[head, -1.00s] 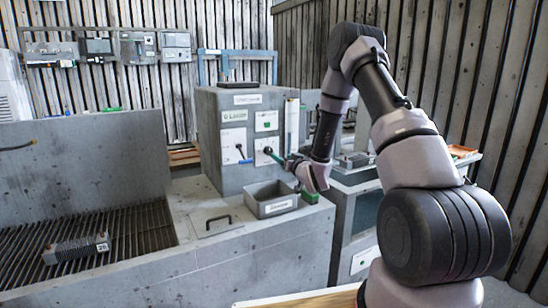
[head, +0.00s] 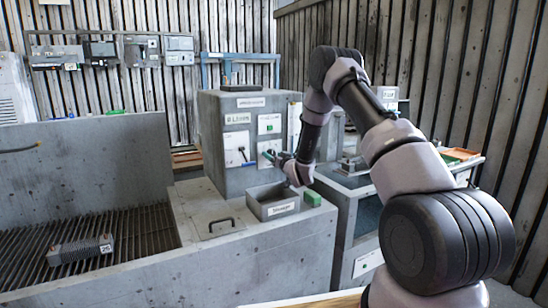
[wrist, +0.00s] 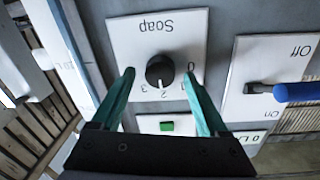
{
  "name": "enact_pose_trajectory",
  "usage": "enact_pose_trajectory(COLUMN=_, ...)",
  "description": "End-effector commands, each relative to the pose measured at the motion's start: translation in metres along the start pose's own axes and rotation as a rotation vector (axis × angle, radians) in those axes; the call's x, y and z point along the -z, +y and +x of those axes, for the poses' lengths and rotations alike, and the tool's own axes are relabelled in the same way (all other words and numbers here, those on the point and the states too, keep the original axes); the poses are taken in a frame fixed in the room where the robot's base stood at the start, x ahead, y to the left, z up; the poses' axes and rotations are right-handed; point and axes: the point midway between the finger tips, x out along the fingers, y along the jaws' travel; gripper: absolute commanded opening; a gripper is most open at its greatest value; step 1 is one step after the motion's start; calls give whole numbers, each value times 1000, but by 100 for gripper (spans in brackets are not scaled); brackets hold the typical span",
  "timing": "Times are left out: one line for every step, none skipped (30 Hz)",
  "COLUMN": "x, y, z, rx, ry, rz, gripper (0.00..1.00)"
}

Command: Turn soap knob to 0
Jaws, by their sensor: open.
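The soap knob (wrist: 160,71) is a round black dial with a white pointer on a white plate labelled Soap (wrist: 128,30). The plate appears upside down in the wrist view. The pointer aims down in that view, near the 2; the 0 is at the dial's right side. My gripper (wrist: 158,74) is open, its teal fingertips on either side of the knob. I cannot tell whether they touch it. In the head view my gripper (head: 270,156) is at the front of the grey cabinet (head: 215,115) and hides the knob.
A blue-handled lever (wrist: 295,92) on an Off/On plate is beside the soap plate. A green button (wrist: 167,126) is on another plate. Below the arm are a grey bin (head: 258,205) and a green block (head: 312,198). A ribbed block (head: 80,250) lies on the grate.

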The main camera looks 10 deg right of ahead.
Motion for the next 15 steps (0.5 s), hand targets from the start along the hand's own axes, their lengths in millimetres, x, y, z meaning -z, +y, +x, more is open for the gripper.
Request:
enact_pose_trajectory(x=0, y=0, z=0, rx=0, ry=0, rz=0, gripper=77)
enact_pose_trajectory(x=0, y=0, z=0, rx=0, ry=0, rz=0, gripper=77)
enact_pose_trajectory(x=0, y=0, z=0, rx=0, ry=0, rz=0, gripper=77)
enact_pose_trajectory(x=0, y=0, z=0, rx=0, ry=0, rz=0, gripper=77)
enact_pose_trajectory(x=0, y=0, z=0, rx=0, ry=0, rz=0, gripper=77)
enact_pose_trajectory(x=0, y=0, z=0, rx=0, ry=0, rz=0, gripper=70)
enact_pose_trajectory(x=0, y=0, z=0, rx=0, ry=0, rz=0, gripper=58)
enact_pose_trajectory(x=0, y=0, z=0, rx=0, ry=0, rz=0, gripper=47)
enact_pose_trajectory(x=0, y=0, z=0, rx=0, ry=0, rz=0, gripper=31)
enact_pose_trajectory(x=0, y=0, z=0, rx=0, ry=0, rz=0, gripper=20)
enact_pose_trajectory(x=0, y=0, z=0, rx=0, ry=0, rz=0, gripper=8)
enact_pose_trajectory(x=0, y=0, z=0, rx=0, ry=0, rz=0, gripper=0)
enact_pose_trajectory(x=0, y=0, z=0, rx=0, ry=0, rz=0, gripper=0)
enact_pose_trajectory(x=0, y=0, z=0, rx=0, ry=0, rz=0, gripper=0)
enact_pose_trajectory(x=0, y=0, z=0, rx=0, ry=0, rz=-1, gripper=0)
